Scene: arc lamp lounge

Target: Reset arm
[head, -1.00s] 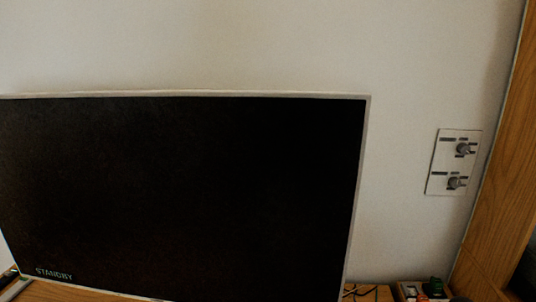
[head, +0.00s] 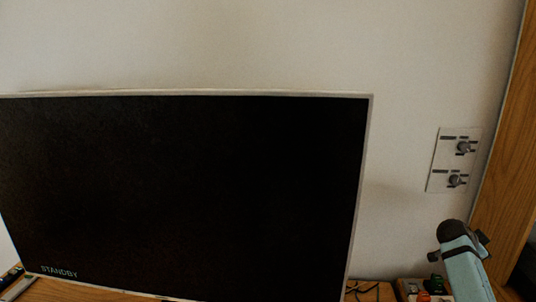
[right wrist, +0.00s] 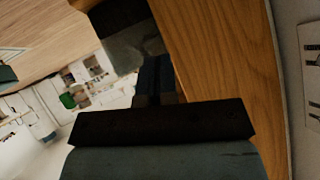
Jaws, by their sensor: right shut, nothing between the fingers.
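My right gripper (right wrist: 153,66) shows in the right wrist view with its two dark fingers together and nothing between them. It points towards a wooden panel and a dark area behind it, touching nothing that I can see. In the head view a pale blue and black part of my right arm stands at the lower right, below the wall switch plate (head: 454,160). The fingers cannot be made out there. My left gripper is in neither view.
A large dark screen (head: 190,195) reading STANDBY fills the left and middle of the head view. A wooden post (head: 506,150) stands at the right. Small items and a cable (head: 366,289) lie on the wooden surface below. The wall above is clear.

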